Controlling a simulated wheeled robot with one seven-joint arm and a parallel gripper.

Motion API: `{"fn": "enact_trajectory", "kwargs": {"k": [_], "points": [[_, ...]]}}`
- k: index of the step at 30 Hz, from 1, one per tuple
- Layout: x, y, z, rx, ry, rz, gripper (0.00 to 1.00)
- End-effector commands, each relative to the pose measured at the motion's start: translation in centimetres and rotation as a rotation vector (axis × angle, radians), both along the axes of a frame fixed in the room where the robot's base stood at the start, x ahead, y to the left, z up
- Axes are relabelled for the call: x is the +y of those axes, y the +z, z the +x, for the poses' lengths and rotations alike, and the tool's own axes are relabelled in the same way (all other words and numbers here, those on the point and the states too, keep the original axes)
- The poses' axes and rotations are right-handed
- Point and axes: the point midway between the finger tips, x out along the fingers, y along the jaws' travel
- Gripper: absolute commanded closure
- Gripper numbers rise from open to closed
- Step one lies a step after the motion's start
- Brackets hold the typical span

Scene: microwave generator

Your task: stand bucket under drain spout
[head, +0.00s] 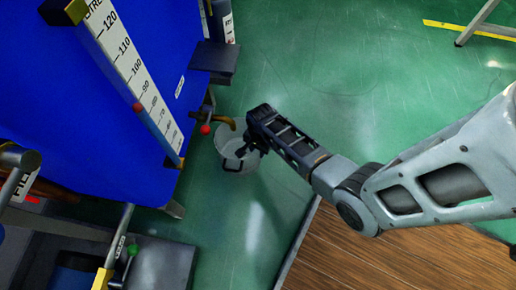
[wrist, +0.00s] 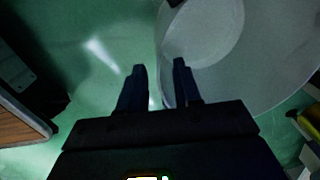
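A pale grey bucket (head: 229,163) stands upright on the green floor beside the blue tank (head: 70,110). A brass drain spout (head: 224,120) with a red knob (head: 205,129) sticks out from the tank by the bucket's far left rim; I cannot tell how far it reaches over the opening. My gripper (head: 243,151) is at the bucket's right side. In the wrist view, my gripper (wrist: 159,66) has its fingers apart, with the edge of the bucket (wrist: 265,65) passing between them. The right finger overlaps the bucket and the left one is over floor.
A measuring scale (head: 130,70) runs down the tank's face. A grey ledge (head: 214,57) juts out above the spout. A wooden platform (head: 375,255) lies at the lower right, and pipes (head: 120,245) stand at the lower left. The green floor right of the bucket is clear.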

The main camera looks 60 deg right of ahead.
Motion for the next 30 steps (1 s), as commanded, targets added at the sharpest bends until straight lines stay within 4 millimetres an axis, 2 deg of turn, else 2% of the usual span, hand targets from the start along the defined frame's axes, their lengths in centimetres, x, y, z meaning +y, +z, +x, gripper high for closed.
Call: {"fn": "enact_trajectory", "kwargs": {"k": [5,12,18,24,30], "points": [[0.0,1.7,0.0,-0.002,0.0,-0.001,0.67],[0.0,6.7,-0.3,-0.002,0.0,-0.001,0.67],[0.0,10.1,-0.6,-0.001,0.0,0.0,0.67],[0.0,11.9,-0.7,-0.001,0.0,0.0,0.67],[0.1,12.1,-0.7,0.0,0.001,0.0,0.67]]}}
